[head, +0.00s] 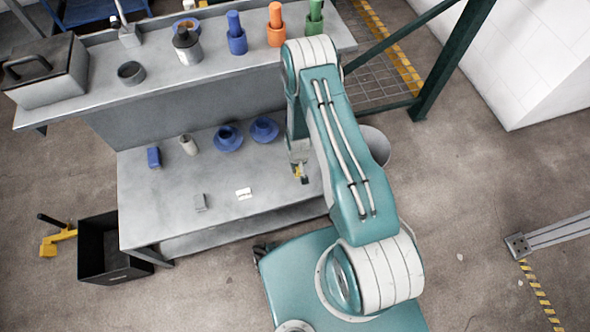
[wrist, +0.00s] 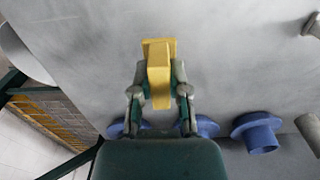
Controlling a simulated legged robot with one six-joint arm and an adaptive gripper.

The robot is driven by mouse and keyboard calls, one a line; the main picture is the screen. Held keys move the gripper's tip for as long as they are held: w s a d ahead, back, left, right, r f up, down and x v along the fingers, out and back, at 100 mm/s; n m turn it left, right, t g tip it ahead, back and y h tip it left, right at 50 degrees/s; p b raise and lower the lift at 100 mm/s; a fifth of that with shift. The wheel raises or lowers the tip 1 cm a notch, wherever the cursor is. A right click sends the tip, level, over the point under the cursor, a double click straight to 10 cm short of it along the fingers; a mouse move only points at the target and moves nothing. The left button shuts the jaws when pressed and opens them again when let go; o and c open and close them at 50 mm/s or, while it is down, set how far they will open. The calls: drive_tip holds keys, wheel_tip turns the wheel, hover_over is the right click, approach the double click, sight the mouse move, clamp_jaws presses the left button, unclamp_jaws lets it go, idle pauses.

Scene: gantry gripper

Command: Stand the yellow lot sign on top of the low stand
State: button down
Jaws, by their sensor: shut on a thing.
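The yellow lot sign (wrist: 158,62) is between the fingers of my gripper (wrist: 159,88) in the wrist view, with a wider flat part at its far end. My gripper is shut on it. In the head view my gripper (head: 299,171) is over the right part of the lower bench top, and only a small yellow patch of the sign shows. I cannot tell whether the sign touches the bench. A small grey block (head: 200,203) and a small white block (head: 244,194) sit on the bench to the left. I cannot tell which thing is the low stand.
Two blue flanged parts (head: 228,139) (head: 264,130), a beige cylinder (head: 188,145) and a blue block (head: 153,157) stand towards the back of the lower bench top (head: 165,215). A raised shelf (head: 95,98) behind carries several items. A black bin (head: 100,250) is on the floor.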

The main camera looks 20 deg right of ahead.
sight(297, 170)
drive_tip(key=shift+w+d+f, duration=0.3)
drive_tip(key=shift+w+f, duration=0.3)
drive_tip(key=shift+f, duration=0.1)
drive_tip(key=f, duration=0.3)
drive_tip(key=shift+w+a, duration=0.2)
drive_tip(key=shift+a, duration=0.05)
drive_tip(key=shift+a+f, duration=0.15)
drive_tip(key=shift+f, duration=0.15)
drive_tip(key=c, duration=0.6)
unclamp_jaws()
drive_tip(key=shift+d, duration=0.25)
drive_tip(key=shift+a, duration=0.15)
